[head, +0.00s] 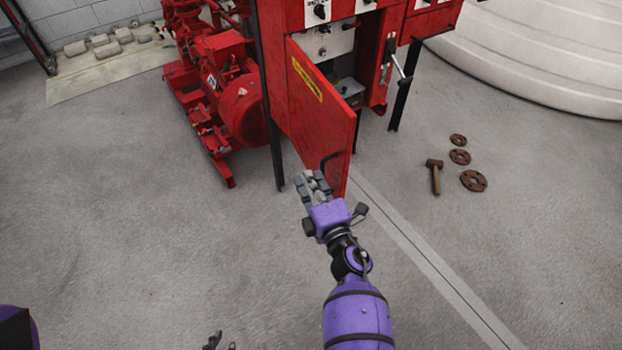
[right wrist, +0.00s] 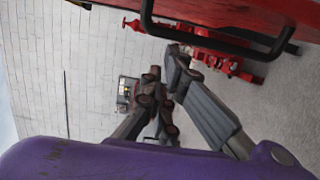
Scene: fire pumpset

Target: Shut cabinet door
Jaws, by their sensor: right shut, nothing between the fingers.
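The red cabinet door (head: 325,112) stands open, swung out towards me from the red cabinet (head: 377,60), whose inside shows to the right of it. It has a yellow label and a black handle (head: 330,162) near its lower free edge. My right gripper (head: 312,183) is shut and empty, just in front of the door's lower part, close to the handle. In the right wrist view the handle (right wrist: 210,35) crosses the top, above the gripper fingers (right wrist: 168,95); I cannot tell if they touch. My left gripper (head: 218,342) shows only partly at the bottom edge.
A red pump (head: 232,95) stands on the floor left of the cabinet. A hammer (head: 435,175) and several brown wheels (head: 473,181) lie on the floor to the right. A large white tank (head: 540,50) stands at the back right. The floor in front is clear.

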